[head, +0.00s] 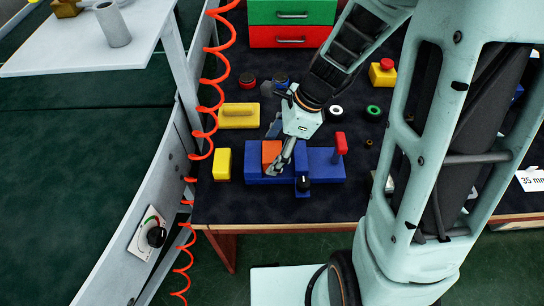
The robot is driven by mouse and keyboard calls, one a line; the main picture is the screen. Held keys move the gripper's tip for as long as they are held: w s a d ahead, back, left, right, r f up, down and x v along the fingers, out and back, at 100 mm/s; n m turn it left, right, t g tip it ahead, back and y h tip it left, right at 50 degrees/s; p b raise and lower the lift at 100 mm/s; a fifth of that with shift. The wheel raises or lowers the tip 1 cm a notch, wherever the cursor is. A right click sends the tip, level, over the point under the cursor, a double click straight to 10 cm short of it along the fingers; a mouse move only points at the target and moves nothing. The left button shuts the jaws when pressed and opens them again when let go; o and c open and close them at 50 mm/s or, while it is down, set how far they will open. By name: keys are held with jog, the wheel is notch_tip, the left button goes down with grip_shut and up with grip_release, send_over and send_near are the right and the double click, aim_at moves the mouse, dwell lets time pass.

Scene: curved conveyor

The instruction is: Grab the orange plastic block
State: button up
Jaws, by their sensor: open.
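The orange plastic block (270,149) sits at the blue fixture (325,163) on the dark workbench mat, its right side partly hidden by my gripper. My gripper (276,157) is open and comes down from the upper right. One grey finger overlaps the right and front of the block. I cannot tell whether the finger touches the block or whether the block lies between the fingers.
A red handle (341,144) and a black knob (304,184) rise from the fixture. A yellow block (223,164) and yellow handled piece (239,115) lie left. Red and green drawers (290,36) stand behind. A coiled orange cable (201,110) hangs along the bench's left edge.

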jog(key=shift+a+f, duration=0.15)
jog(key=shift+f, duration=0.35)
jog(key=c, duration=1.3)
jog(key=shift+r, duration=0.1)
